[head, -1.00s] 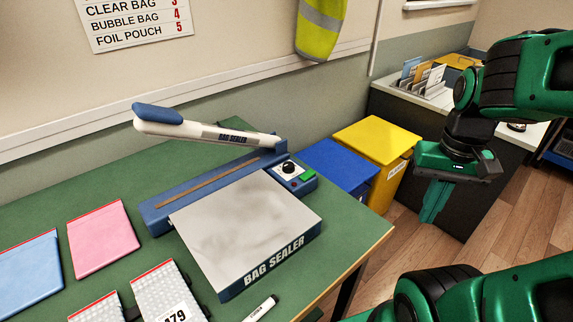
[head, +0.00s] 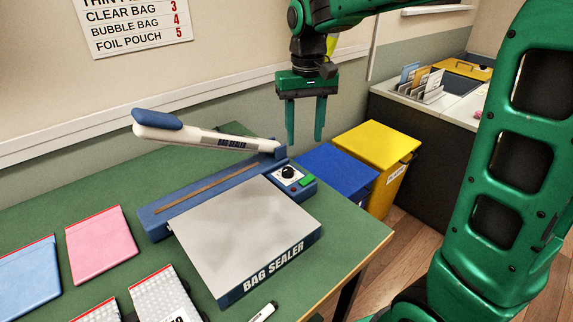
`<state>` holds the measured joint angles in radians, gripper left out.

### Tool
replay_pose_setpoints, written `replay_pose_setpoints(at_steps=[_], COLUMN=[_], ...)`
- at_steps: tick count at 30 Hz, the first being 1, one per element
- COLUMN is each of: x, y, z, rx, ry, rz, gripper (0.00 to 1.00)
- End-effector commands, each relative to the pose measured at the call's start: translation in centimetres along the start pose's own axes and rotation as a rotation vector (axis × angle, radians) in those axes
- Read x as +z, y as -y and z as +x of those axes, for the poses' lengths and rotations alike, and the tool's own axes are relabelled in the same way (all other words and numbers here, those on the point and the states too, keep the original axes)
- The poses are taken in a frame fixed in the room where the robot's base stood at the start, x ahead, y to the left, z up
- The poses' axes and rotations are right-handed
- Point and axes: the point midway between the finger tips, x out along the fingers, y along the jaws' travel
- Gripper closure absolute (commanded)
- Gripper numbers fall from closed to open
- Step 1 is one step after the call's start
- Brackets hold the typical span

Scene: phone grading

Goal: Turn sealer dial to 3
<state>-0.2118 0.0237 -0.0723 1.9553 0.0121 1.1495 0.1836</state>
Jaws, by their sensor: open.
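The bag sealer (head: 243,231) stands on the green table, with its white lever arm (head: 205,137) raised and its blue handle at the left. Its dial (head: 288,172) is a black knob on a white plate at the sealer's back right corner, beside a green button (head: 307,182). The dial's setting is too small to read. My gripper (head: 306,139) points down, open and empty, above and slightly right of the dial, apart from it. Its two fingers are spread.
A pink pouch (head: 101,244), a blue pouch (head: 26,278) and bubble bags (head: 160,297) lie on the table's left. A marker (head: 263,312) lies at the front. Blue (head: 338,172) and yellow (head: 378,143) bins stand right of the table. A wall chart lists numbers for bag types.

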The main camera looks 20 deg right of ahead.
Motion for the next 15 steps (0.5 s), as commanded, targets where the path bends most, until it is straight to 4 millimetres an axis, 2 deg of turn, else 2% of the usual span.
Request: replay_pose_setpoints(at_steps=[1, 5, 10, 15], x=[-0.8, -1.8, -1.9, -1.8], y=[1.4, 3.4, 3.7, 3.6], z=[0.1, 0.1, 1.1, 3.7], rx=[-0.001, -0.004, -0.004, -0.003], ry=[0.002, 0.001, 0.005, 0.006], rz=[-0.023, -0.053, -0.058, -0.057], gripper=[0.55, 0.55, 0.55, 0.55])
